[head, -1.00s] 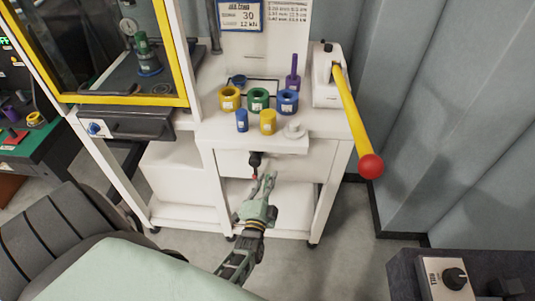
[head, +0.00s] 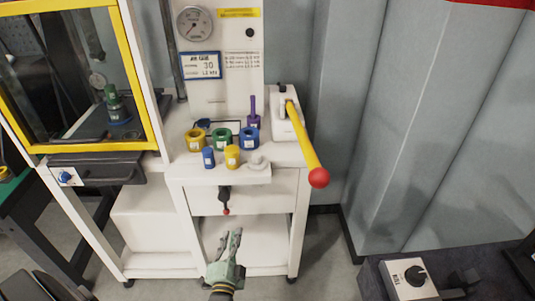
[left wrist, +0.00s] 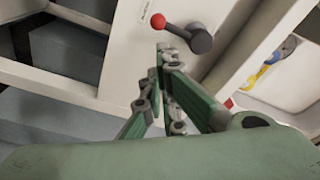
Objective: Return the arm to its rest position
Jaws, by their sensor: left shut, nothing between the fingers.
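My left gripper (head: 230,240) is low in the head view, in front of the open lower shelf of the white cart. Its fingers are together and hold nothing. In the left wrist view the green fingers (left wrist: 163,60) point toward the cart's white panel, close to a dark lever with a red knob (left wrist: 158,21). The same dark lever (head: 224,198) shows in the head view above the fingertips, apart from them. My right gripper is in neither current view.
The white cart (head: 285,183) carries yellow, green and blue rings and small cylinders. A yellow handle with a red ball (head: 318,178) sticks out at its right. A yellow-framed press cabinet (head: 150,105) stands left. A control box with a knob (head: 408,279) is at lower right.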

